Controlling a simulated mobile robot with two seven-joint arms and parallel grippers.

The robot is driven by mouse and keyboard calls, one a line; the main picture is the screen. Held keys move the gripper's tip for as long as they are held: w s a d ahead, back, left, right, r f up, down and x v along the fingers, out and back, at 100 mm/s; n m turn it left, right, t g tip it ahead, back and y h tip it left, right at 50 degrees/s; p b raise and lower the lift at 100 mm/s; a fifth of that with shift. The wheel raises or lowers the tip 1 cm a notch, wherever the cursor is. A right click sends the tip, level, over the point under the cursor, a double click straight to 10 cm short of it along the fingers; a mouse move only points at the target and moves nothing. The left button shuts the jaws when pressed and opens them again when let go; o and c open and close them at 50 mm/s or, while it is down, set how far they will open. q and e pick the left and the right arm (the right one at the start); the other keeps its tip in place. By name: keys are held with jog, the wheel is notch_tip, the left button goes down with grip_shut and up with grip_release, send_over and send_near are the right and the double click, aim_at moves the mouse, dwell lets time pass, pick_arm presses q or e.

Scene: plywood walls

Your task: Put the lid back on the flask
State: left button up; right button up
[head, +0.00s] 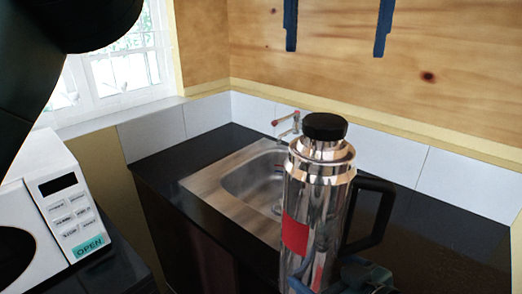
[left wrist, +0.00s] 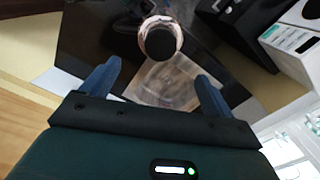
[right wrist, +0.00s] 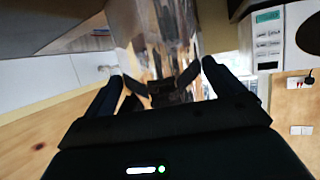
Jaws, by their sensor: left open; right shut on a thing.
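A tall shiny metal flask (head: 318,205) with a red patch and a black handle (head: 375,215) stands upright in the head view. A round black lid (head: 325,126) sits on top of its neck; it also shows from above in the left wrist view (left wrist: 160,43). Whether it is fully seated I cannot tell. My left gripper (head: 336,52) is open and empty, above the flask and apart from the lid. My right gripper (head: 355,275) is shut on the flask low on its body; the flask fills the space between its fingers in the right wrist view (right wrist: 160,40).
A steel sink (head: 250,185) with a tap (head: 287,124) is set in the black counter (head: 160,160) behind the flask. A white microwave (head: 45,215) stands at the left. A tiled splashback and plywood wall close off the back.

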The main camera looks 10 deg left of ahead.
jog(key=shift+r, duration=0.25)
